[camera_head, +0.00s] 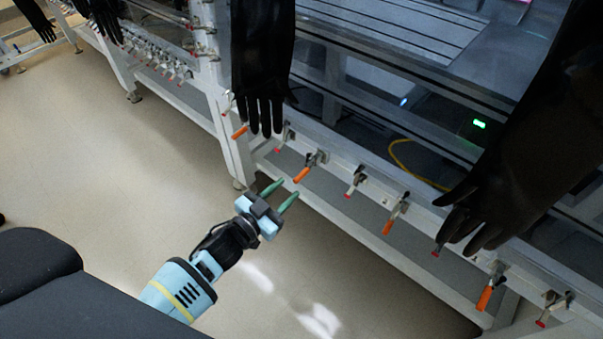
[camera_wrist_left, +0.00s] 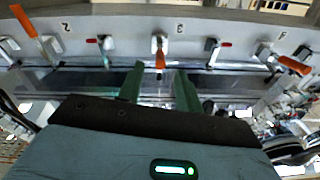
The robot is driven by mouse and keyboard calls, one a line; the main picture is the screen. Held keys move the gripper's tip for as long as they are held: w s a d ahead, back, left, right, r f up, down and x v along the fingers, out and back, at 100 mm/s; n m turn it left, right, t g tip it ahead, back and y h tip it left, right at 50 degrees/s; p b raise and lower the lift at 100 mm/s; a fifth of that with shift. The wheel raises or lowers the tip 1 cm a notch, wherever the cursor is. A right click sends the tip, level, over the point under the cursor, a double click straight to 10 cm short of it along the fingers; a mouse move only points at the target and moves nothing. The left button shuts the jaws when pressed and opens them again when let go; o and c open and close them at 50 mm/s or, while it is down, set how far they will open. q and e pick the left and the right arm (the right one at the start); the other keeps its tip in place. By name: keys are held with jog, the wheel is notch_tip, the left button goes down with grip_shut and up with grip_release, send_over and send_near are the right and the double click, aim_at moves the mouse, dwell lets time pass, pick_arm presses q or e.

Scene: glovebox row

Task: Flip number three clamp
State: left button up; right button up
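The number three clamp has an orange handle and a metal body. In the left wrist view the clamp (camera_wrist_left: 160,52) sits just beside the printed 3, its handle hanging toward me between the lines of my two green fingers. In the head view it appears to be the orange-handled clamp (camera_head: 302,174) on the white rail, just beyond my fingertips. My left gripper (camera_head: 281,194) is open and empty, with a gap between its fingers; they also show in the left wrist view (camera_wrist_left: 158,80). The fingers do not appear to touch the clamp. My right gripper is not in view.
Other clamps with orange or red-tipped handles line the rail, including an orange one (camera_head: 388,227) and a red-tipped one (camera_head: 348,193). Black gloves hang over the rail, one above the clamp (camera_head: 262,60) and one at right (camera_head: 490,205). The floor (camera_head: 130,190) at left is clear.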

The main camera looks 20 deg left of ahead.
aim_at(307, 171)
pick_arm(q)
jog(key=shift+b+x, duration=0.6)
jog(key=shift+x, duration=2.95)
grip_shut()
